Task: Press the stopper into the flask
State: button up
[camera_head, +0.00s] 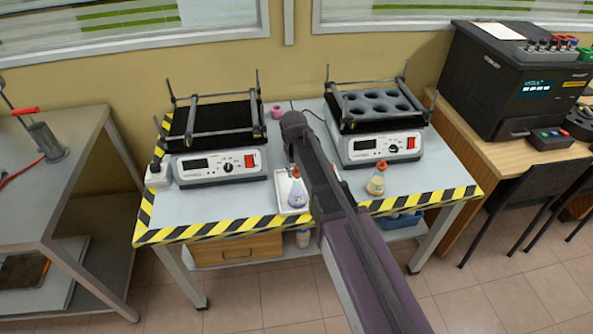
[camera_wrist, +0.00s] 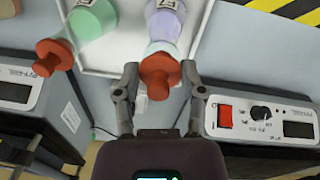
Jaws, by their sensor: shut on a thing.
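A flask with lilac liquid (camera_head: 297,194) stands on the white tray (camera_head: 283,205) at the table's front middle. It also shows in the wrist view (camera_wrist: 164,25), with a label on its body. Its red-orange stopper (camera_wrist: 160,76) is at the mouth of the neck; how deep it sits I cannot tell. My gripper (camera_wrist: 160,72) is shut on this stopper, one finger on each side. In the head view my arm hides most of the gripper. A second flask with green liquid (camera_wrist: 92,20) and a red stopper shows left in the wrist view.
A flask with yellowish liquid (camera_head: 376,184) stands on the table right of my arm. Two shakers stand behind, a left one (camera_head: 219,165) and a right one (camera_head: 378,147). The table's front edge has yellow-black tape (camera_head: 235,227). Bare tabletop lies left of the tray.

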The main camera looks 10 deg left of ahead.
jog(key=o, duration=0.8)
jog(key=shift+o, duration=0.6)
jog(key=shift+r, duration=0.15)
jog(key=shift+r+p, duration=3.4)
jog(key=shift+p, duration=0.15)
grip_shut()
